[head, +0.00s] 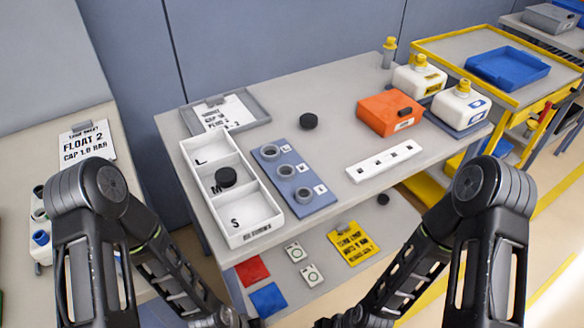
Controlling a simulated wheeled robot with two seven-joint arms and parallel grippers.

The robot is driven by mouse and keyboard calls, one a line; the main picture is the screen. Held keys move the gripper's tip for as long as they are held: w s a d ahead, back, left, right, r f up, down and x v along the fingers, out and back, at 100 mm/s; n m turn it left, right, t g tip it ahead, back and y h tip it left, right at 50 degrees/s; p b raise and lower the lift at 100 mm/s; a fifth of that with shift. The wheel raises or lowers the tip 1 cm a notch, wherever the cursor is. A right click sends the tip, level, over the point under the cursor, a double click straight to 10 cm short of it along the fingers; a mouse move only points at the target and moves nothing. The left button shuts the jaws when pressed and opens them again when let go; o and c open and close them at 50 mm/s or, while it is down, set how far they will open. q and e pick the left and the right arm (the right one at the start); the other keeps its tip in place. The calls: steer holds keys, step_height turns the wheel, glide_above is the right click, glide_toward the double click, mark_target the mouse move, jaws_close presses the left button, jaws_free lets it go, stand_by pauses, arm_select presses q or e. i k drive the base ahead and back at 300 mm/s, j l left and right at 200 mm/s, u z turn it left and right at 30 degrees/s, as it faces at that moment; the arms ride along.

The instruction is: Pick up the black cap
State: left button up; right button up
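One black cap (308,121) lies on the grey table top, behind the blue-grey plate. A second black cap (226,177) sits in the middle compartment, marked M, of the white sorting tray (262,239). A small black round piece (383,199) lies lower down, below the table's front edge; I cannot tell if it is a cap. Another black piece is on the orange container (388,116). Both of my arms show at the bottom of the head view, but their grippers are out of the frame.
The blue-grey plate (268,154) holds several grey rings. A white strip (385,161) lies to its right. White jugs (461,104) with yellow caps stand at the right. Bare table surrounds the cap behind the plate.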

mark_target(308, 122)
steer(key=l+u, duration=0.15)
steer(key=u, duration=0.9)
steer(key=k+l+u, duration=0.2)
steer(key=l+u, duration=0.2)
steer(key=k+l+u, duration=0.2)
steer(key=l+u, duration=0.15)
steer(key=k+l+u, duration=0.25)
steer(key=u, duration=0.15)
steer(key=k+l, duration=0.4)
steer(key=k, duration=0.2)
